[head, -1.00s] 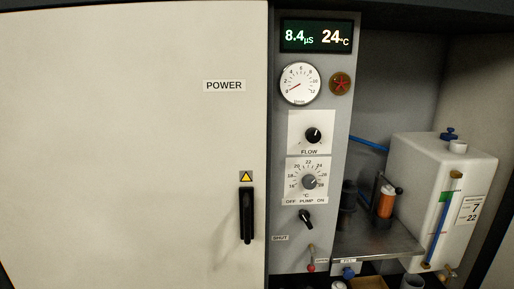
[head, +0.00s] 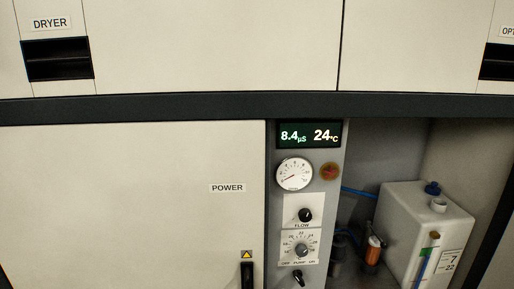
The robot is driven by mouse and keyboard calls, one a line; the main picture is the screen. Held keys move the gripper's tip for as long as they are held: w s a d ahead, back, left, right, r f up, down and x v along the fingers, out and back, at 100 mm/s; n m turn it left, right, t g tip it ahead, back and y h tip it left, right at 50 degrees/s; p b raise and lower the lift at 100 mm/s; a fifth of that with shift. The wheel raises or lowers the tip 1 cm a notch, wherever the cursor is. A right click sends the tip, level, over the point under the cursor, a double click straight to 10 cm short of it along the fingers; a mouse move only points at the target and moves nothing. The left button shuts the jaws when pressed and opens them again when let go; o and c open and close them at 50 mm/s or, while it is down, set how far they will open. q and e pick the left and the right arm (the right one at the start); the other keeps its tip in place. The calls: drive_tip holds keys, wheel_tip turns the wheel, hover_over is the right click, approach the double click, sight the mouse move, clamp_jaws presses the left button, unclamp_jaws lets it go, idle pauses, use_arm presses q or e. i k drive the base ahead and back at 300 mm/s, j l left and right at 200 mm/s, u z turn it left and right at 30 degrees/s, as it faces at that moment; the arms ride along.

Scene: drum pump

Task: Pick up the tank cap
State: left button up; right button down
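The white tank (head: 412,225) stands in the recess at the right of the head view. A small dark blue cap (head: 433,187) is on top of it, near the back edge. A short white round neck (head: 438,205) stands on the tank top just in front of the cap. The cap is small and blurred, so I cannot tell how it rests. Neither of my grippers shows in the view.
A grey control panel (head: 336,205) with display, gauge and knobs stands left of the recess. An orange cylinder (head: 373,250) stands left of the tank. A closed cabinet door (head: 130,210) marked POWER fills the left. A dark ledge (head: 200,107) runs above.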

sight(432, 190)
drive_tip(key=z, duration=1.25)
